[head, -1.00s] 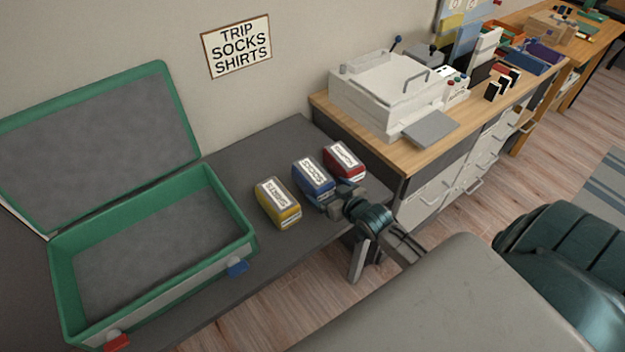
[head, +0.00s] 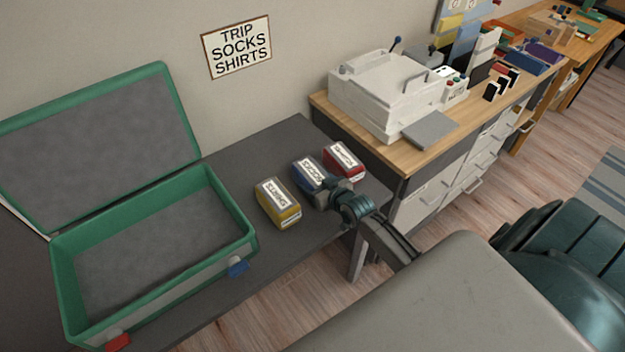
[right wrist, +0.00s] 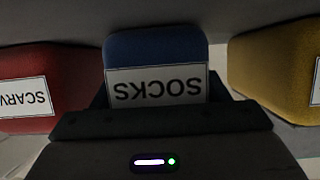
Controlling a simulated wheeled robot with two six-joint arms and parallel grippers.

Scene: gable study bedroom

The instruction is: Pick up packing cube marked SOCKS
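The blue packing cube marked SOCKS (head: 308,173) stands on the dark grey table between a yellow cube and a red cube. My right gripper (head: 328,192) is at its near end and hides part of it. In the right wrist view the blue cube (right wrist: 156,48) is straight ahead, its SOCKS label upside down. The dark fingers of my right gripper (right wrist: 158,92) flank the cube, open around its near end; any contact is hard to make out. My left gripper is not in view.
The yellow cube (head: 277,204) and the red cube (head: 344,161) stand close on either side. An open green suitcase (head: 250,236) lies empty at left. A wooden-topped cabinet (head: 396,148) with a white machine (head: 385,92) stands at right. A sign (head: 237,48) reads TRIP SOCKS SHIRTS.

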